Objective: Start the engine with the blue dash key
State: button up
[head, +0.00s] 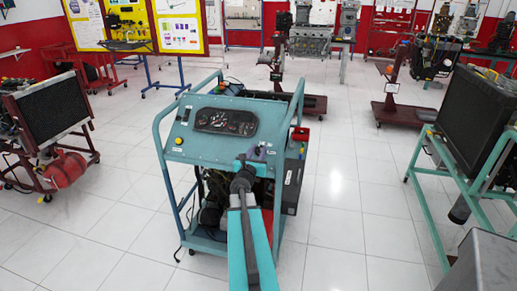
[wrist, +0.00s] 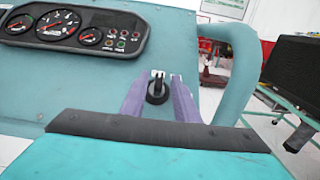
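The blue engine trainer (head: 185,150) stands in the middle of the head view, with a gauge panel (head: 226,122) on its sloped dash. In the wrist view the blue dash (wrist: 95,90) fills the left and middle. A black key switch (wrist: 157,90) with a pale top sits to the lower right of the gauges (wrist: 62,27). My gripper (head: 250,158) is at the dash's lower right. In the wrist view my gripper's two purple fingers (wrist: 160,90) are apart, one on each side of the key. I cannot tell whether they touch it.
A blue tube handle (wrist: 237,70) rises just right of my gripper. A teal stand with a black radiator (head: 470,110) is on the right, and a red stand with a radiator (head: 52,110) on the left.

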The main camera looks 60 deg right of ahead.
jog(key=shift+x, duration=1.1)
